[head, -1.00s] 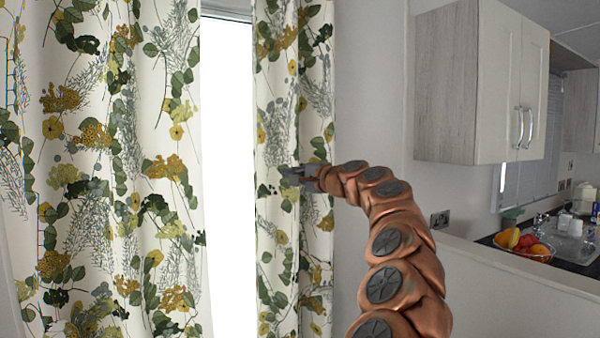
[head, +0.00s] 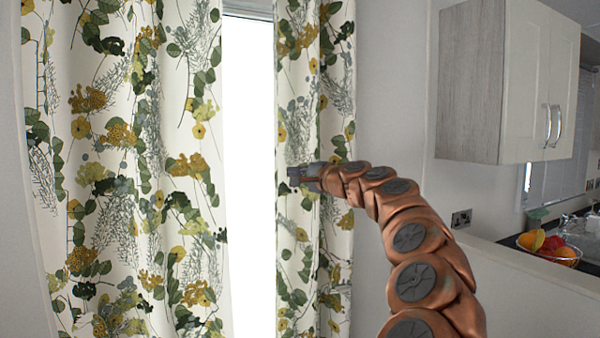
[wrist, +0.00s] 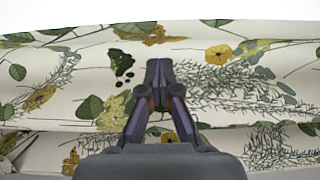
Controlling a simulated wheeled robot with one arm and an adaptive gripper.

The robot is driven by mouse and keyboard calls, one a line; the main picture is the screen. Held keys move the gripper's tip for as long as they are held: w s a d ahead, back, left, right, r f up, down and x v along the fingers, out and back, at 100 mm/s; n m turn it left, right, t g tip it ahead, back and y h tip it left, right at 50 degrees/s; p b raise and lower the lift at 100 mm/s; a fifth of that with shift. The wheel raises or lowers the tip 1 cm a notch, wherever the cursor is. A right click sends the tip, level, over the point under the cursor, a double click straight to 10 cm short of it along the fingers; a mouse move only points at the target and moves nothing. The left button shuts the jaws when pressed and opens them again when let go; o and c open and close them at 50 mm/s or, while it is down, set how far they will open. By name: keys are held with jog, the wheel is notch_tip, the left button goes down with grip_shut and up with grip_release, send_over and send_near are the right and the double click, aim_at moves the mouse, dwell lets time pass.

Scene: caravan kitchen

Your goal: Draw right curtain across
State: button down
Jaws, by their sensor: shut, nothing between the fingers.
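The right curtain (head: 302,90) is a narrow floral panel, bunched at the right of the bright window. The left curtain (head: 130,170) is wider and hangs to the left, with a bright gap between the two. My gripper (head: 296,176) is shut and in front of the right curtain, near its left part at about mid-height in the head view. In the wrist view my gripper (wrist: 159,70) shows its fingertips together over the folds of the right curtain (wrist: 235,75). I cannot tell whether the tips touch the cloth.
The bright window (head: 248,170) shows between the curtains. A wall cabinet (head: 505,85) hangs at the right. Below it a fruit bowl (head: 562,254) stands on the counter behind a low partition (head: 530,285). A wall socket (head: 461,219) is right of my arm.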

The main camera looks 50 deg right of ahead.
dwell(0.4)
jog(key=w+a, duration=0.4)
jog(key=a, duration=0.7)
jog(key=shift+a+b, duration=0.4)
jog(key=shift+a, duration=0.1)
jog(key=s+d+b, duration=0.2)
jog(key=s+d, duration=0.1)
jog(key=s, duration=0.8)
jog(key=shift+s+d+b, duration=0.2)
jog(key=shift+b, duration=0.1)
